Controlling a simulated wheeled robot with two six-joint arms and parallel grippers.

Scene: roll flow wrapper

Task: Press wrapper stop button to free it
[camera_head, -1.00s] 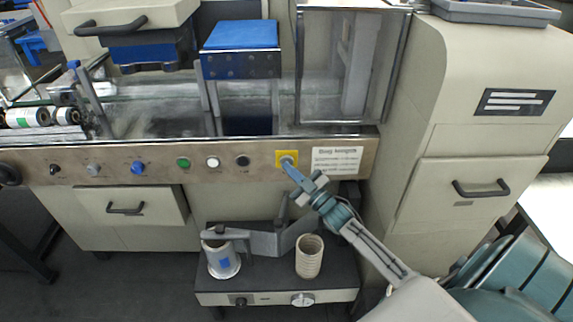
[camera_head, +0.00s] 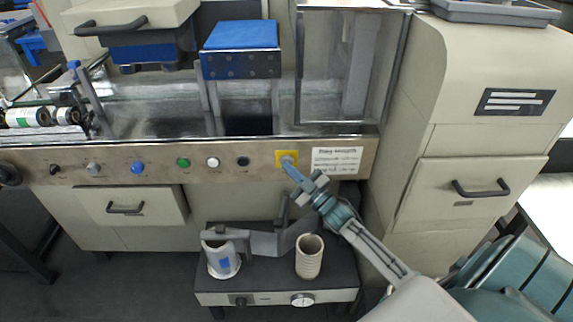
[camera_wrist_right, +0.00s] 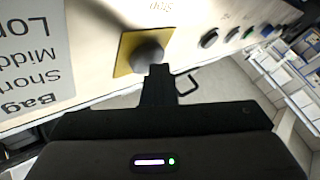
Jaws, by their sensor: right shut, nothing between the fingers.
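The stop button is a grey knob on a yellow square plate (camera_head: 279,158) at the right end of the wrapper's front panel. In the right wrist view the yellow plate (camera_wrist_right: 126,66) carries the round grey button (camera_wrist_right: 147,56). My right gripper (camera_head: 288,166) is shut and empty, its tip at the button and covering part of it in the head view. In the wrist view the fingertips (camera_wrist_right: 160,71) overlap the button's lower edge; I cannot tell whether they press it in. My left gripper is not in view.
The panel (camera_head: 260,171) also holds a black knob (camera_head: 243,161), a white button (camera_head: 213,162), a green one (camera_head: 183,162) and a blue one (camera_head: 138,168). A label (camera_head: 337,160) is right of the plate. A low unit with two cups (camera_head: 309,256) stands below.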

